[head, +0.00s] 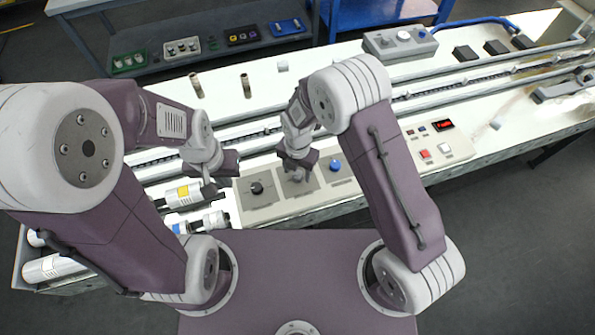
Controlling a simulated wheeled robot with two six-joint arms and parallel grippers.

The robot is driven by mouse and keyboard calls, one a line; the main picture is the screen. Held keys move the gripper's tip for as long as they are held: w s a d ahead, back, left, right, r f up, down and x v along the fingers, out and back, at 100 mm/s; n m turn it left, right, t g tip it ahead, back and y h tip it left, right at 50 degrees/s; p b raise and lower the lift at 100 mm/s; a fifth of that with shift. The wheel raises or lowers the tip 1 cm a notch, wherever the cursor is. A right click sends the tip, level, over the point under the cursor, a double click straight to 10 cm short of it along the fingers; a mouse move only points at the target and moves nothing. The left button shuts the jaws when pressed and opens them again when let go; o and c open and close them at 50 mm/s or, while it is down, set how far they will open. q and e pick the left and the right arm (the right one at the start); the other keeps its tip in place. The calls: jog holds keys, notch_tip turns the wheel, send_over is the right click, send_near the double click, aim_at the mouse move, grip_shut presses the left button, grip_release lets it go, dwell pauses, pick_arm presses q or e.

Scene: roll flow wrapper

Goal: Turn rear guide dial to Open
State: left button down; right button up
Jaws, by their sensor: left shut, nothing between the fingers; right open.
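A grey panel (281,205) at the table's front edge carries a black dial (257,187) on the left and a blue dial (335,166) on the right. My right gripper (297,170) is open above the middle of this panel and hides most of what lies there; a pale knob seems to sit under it. Contact cannot be told. My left gripper (219,181) is shut and empty, left of the black dial and apart from it. A grey box (385,48) with a white dial (403,36) stands at the back. The dial labels are too small to read.
White rolls (184,194) lie left of the panel. Rails (440,95) run along the table. A control box (441,148) with a red display (443,125) and buttons lies to the right. Two small posts (246,85) stand behind. A shelf (200,60) with small boxes is further back.

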aim_at(298, 175)
notch_tip(298, 175, up, 8)
jog(key=shift+r+b, duration=0.15)
jog(key=shift+b, duration=0.15)
jog(key=w+d+r+m+t, duration=0.1)
jog(key=d+r+m, duration=0.5)
jog(key=d, duration=0.5)
jog(key=s+d+m, duration=0.3)
jog(key=s+m, duration=0.2)
jog(key=m, duration=0.7)
jog(key=s+d+m, duration=0.4)
jog(key=s+m, duration=0.2)
jog(key=m, duration=0.7)
jog(key=shift+s+f, duration=0.15)
jog(key=shift+f, duration=0.3)
